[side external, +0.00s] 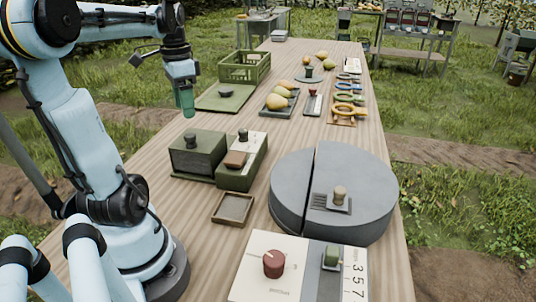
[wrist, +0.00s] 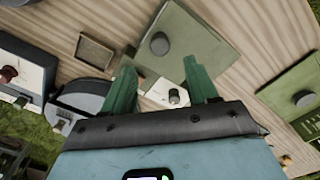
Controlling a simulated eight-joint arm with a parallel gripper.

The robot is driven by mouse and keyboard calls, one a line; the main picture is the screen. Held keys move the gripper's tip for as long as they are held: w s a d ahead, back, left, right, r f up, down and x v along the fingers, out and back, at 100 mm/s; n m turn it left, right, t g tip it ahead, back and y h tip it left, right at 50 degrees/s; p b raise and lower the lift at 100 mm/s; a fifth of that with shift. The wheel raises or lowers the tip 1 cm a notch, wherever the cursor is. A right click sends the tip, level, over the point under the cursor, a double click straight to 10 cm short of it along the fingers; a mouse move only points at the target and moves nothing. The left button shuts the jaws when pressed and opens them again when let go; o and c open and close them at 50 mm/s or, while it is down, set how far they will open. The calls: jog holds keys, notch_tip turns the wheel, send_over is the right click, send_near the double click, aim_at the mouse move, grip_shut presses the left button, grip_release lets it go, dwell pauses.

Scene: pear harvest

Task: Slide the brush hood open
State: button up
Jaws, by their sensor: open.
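The brush hood appears to be the dark green box (side external: 197,160) with a dark knob (side external: 190,139) on top. It stands beside a green-sided station (side external: 228,180) with a white top, a brown brush-like block (side external: 236,159) and another dark knob (side external: 243,135). In the wrist view the hood (wrist: 185,45) and its round knob (wrist: 159,43) lie just beyond my fingertips. My gripper (side external: 186,108) has green fingers and hangs above and behind the hood, apart from it. In the wrist view my gripper (wrist: 158,65) is open with nothing held; the station's white top partly shows between the fingers.
A small brown tray (side external: 232,208) and a grey round drum (side external: 365,190) stand nearer the front. A flat green plate (side external: 212,103) with a knob and a green crate (side external: 232,66) stand farther back. Bare table lies left of the hood.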

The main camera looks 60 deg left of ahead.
aim_at(190, 134)
jog(key=shift+f, duration=3.95)
grip_shut()
